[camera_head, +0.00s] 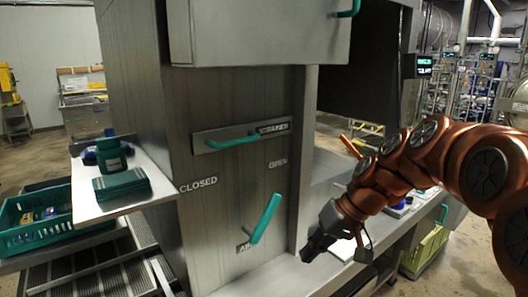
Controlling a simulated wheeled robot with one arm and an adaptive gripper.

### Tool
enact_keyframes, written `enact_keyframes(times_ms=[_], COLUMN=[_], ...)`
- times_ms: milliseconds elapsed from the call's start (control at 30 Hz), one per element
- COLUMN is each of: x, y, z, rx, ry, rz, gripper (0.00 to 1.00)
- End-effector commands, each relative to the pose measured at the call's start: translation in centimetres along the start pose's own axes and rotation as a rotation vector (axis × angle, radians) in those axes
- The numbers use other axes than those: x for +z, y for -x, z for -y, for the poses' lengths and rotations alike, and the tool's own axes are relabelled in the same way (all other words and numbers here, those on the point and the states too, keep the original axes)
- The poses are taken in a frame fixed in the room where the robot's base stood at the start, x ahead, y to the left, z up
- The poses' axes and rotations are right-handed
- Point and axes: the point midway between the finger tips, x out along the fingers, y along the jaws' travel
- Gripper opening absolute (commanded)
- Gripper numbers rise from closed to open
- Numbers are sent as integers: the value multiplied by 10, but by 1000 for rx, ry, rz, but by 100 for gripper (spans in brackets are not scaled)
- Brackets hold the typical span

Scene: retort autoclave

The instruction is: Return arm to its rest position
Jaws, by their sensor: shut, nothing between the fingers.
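My gripper (318,246) is at the end of my orange arm, which reaches in from the right side of the head view. It points down and left, in front of the grey steel cabinet's lower right part. The fingers are dark and shut, and nothing shows between them. The gripper appears apart from the teal lever (265,219), which is to its left and tilted, its upper end leaning right. The fingertips are small and dark, so their exact gap to the steel ledge behind is hard to judge.
The steel cabinet (225,170) fills the middle, with a teal handle (233,142) on its "STRAINER" plate. A side shelf (140,186) at left holds dark green items. A teal basket (38,222) stands lower left.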

Motion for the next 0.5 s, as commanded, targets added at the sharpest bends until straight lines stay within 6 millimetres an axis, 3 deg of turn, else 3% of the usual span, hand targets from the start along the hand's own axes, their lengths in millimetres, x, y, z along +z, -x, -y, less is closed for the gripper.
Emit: enact_keyframes(times_ms=[200,500], x=[85,198], y=[-5,-4], z=[6,-10], rx=[130,332], ry=[-61,-154], rz=[115,234], gripper=[0,0])
